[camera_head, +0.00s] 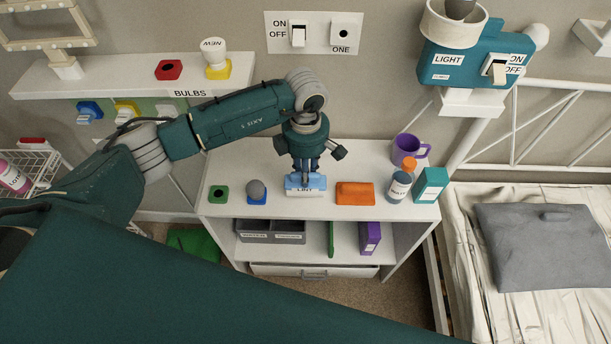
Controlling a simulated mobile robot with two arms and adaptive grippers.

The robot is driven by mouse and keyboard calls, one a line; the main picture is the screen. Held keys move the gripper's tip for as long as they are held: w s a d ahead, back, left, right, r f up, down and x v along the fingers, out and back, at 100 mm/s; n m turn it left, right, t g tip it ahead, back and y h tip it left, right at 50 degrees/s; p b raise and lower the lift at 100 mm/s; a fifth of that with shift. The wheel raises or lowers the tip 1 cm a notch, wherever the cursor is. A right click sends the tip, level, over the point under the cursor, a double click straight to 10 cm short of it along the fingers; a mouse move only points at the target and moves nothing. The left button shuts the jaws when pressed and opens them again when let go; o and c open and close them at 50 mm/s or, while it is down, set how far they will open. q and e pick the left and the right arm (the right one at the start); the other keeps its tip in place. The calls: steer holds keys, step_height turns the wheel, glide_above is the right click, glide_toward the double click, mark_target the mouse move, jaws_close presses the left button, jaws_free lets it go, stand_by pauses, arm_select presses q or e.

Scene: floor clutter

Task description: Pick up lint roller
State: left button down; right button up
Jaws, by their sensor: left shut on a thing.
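A light blue object (291,187) with a white label sits on the top of the white shelf unit (328,209). The label's lettering starts with "LI" and is partly covered; it may be the lint roller, but I cannot tell its full shape. My left gripper (306,181) points down and is shut on this object, hiding its middle. The object appears to rest on the shelf top or lie very close to it. My right gripper is not in view.
A bed with a grey pillow (545,255) stands right.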

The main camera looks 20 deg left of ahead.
arm_select(q)
step_height(320, 180, up, 18)
steer(key=b, duration=0.3)
steer(key=shift+r, duration=0.25)
